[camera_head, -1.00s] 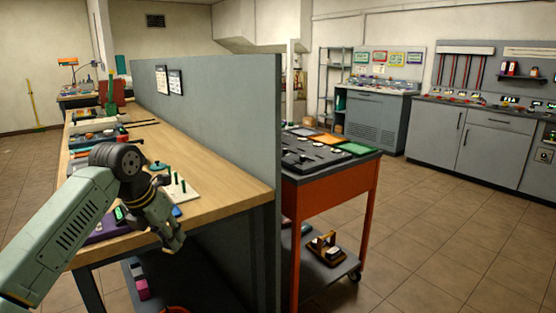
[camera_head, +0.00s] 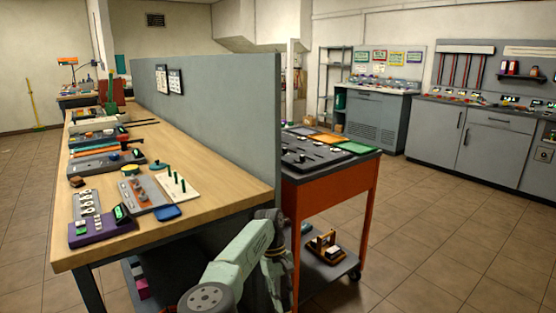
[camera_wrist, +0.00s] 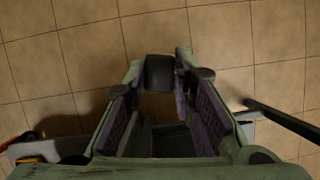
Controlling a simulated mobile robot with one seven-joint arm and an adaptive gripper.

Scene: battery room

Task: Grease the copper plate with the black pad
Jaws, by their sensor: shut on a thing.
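In the wrist view my gripper (camera_wrist: 160,76) is shut on a small dark block, the black pad (camera_wrist: 160,73) by its look, held between the fingertips above bare tiled floor. In the head view my arm is bent low at the near end of the divider, left of the orange cart's front leg; the fingertips and pad cannot be made out there. I cannot pick out the copper plate for sure in either view.
The wooden bench (camera_head: 225,190) holds several boards and tools, with a grey divider (camera_head: 225,120) behind. The orange cart (camera_head: 335,195) carries a dark top with trays and a lower shelf (camera_head: 330,268) with a wooden holder. Open floor (camera_head: 440,240) lies right.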

